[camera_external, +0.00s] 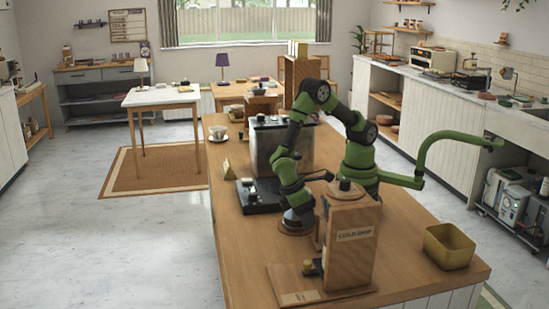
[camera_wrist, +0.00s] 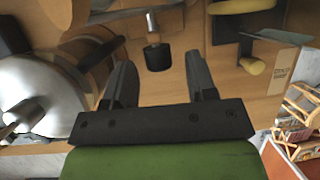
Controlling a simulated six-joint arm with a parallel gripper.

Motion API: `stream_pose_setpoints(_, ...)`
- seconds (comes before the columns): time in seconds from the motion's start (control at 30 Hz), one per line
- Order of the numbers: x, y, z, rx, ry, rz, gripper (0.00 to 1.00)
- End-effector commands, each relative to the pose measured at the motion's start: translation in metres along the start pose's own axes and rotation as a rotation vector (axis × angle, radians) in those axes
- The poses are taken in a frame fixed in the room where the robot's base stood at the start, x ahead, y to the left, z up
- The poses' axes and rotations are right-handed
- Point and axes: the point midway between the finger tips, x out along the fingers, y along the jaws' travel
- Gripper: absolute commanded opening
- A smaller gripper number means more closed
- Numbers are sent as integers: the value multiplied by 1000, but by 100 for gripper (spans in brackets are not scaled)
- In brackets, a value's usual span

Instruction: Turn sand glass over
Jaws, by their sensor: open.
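My gripper (camera_wrist: 158,60) is open in the wrist view, its two dark fingers apart with nothing held between them. A short metal stem with a black end (camera_wrist: 156,55) shows beyond the gap between the fingertips. I cannot make out a sand glass for certain in either view. In the external view my arm bends down over the wooden counter, behind the tall wooden cold drip box (camera_external: 351,245); my fingers cannot be made out clearly there.
A round silver vessel (camera_wrist: 40,90) lies close to the left finger in the wrist view. A yellow-tipped part (camera_wrist: 251,65) is at the right. In the external view, a yellow bin (camera_external: 449,248) stands at the counter's right end, and a dark metal machine (camera_external: 264,150) stands behind my arm.

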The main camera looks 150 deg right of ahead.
Motion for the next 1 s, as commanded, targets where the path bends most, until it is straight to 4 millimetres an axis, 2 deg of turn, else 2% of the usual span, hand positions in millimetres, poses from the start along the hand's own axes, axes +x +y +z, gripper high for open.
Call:
stream_pose_setpoints(0.13, 0, 0, 0, 0, 0, 0, 52)
stream_pose_setpoints(0.17, 0, 0, 0, 0, 0, 0, 47)
stream_pose_setpoints(0.3, 0, 0, 0, 0, 0, 0, 15)
stream_pose_setpoints(0.37, 0, 0, 0, 0, 0, 0, 3)
stream_pose_setpoints(0.57, 0, -1, 0, 8, -3, 31, 3)
stream_pose_setpoints(1.0, 1, -7, 0, 150, -2, 366, 3)
